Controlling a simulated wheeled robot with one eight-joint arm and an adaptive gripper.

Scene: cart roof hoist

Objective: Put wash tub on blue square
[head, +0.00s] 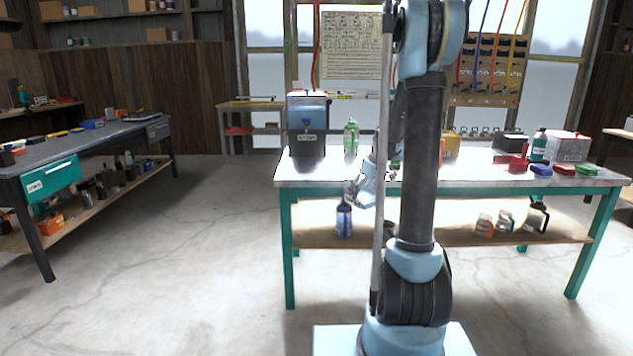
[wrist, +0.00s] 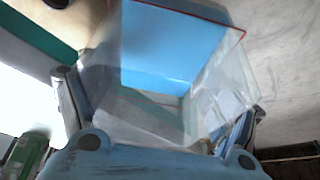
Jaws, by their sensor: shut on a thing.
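A clear, open box with a thin red rim (wrist: 212,90), which looks like the wash tub, fills the middle of the wrist view. My gripper (wrist: 162,95) is shut on it, with one finger at each side. A light-blue surface (wrist: 170,50) shows inside or through the clear walls; I cannot tell which. In the head view my gripper (head: 361,190) is by the front edge of the workbench (head: 320,180), partly behind my own arm, and the tub cannot be made out there. I cannot pick out a blue square for certain in either view.
The bench holds a blue machine (head: 307,125), a green bottle (head: 351,137) and a white box (head: 568,147). A purple-blue bottle (head: 344,218) and several jugs stand on its lower shelf (head: 460,233). A dark side bench (head: 90,140) stands left, with open floor (head: 220,240) between.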

